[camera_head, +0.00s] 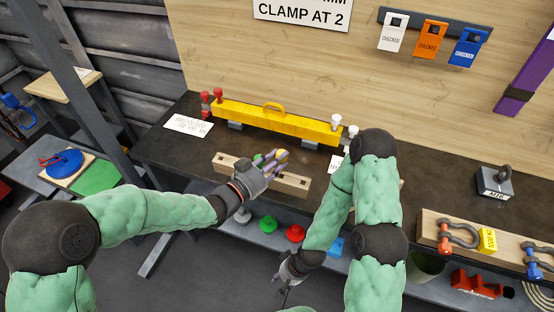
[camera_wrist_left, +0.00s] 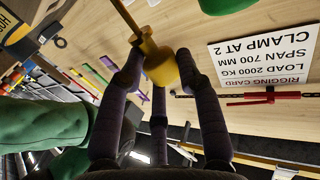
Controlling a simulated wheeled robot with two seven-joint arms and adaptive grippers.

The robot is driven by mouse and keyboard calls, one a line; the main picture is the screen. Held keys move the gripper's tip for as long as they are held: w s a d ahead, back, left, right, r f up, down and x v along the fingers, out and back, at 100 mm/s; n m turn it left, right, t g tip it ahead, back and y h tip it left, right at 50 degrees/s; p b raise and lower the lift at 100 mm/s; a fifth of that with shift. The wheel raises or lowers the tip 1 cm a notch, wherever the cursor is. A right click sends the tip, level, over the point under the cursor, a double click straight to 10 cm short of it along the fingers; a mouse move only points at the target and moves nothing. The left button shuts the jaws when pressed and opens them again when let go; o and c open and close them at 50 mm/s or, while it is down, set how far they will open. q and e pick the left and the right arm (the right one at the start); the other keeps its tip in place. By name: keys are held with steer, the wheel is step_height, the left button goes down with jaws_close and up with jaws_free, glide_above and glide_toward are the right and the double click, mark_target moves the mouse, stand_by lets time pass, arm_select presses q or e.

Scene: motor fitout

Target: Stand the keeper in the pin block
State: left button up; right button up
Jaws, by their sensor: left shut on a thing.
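The keeper, a yellow knobbed piece with a thin rod, is held between the fingers of my left gripper (camera_wrist_left: 160,85). In the left wrist view the keeper's thick body (camera_wrist_left: 160,66) sits between the fingers and its rod points to the top left. In the head view my left gripper (camera_head: 272,163) is over the wooden pin block (camera_head: 292,184), with a yellow part (camera_head: 282,155) showing at its fingertips. The gripper hides the block's middle, so I cannot tell whether keeper and block touch. My right gripper (camera_head: 281,288) hangs low before the bench, its fingers unclear.
A yellow beam (camera_head: 260,117) with a handle lies behind the block. A green piece (camera_head: 258,158) shows behind my left gripper. Red (camera_head: 295,233) and green (camera_head: 268,223) pieces sit on the lower shelf. A shackle board (camera_head: 440,225) is at right.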

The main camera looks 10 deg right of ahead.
mark_target(277, 180)
arm_select(q)
steer(key=shift+b, duration=0.6)
stand_by(1.3)
steer(key=shift+f+b, duration=2.45)
steer(key=shift+f, duration=0.4)
steer(key=o, duration=1.1)
steer(key=v, duration=1.2)
steer(key=shift+w, duration=0.15)
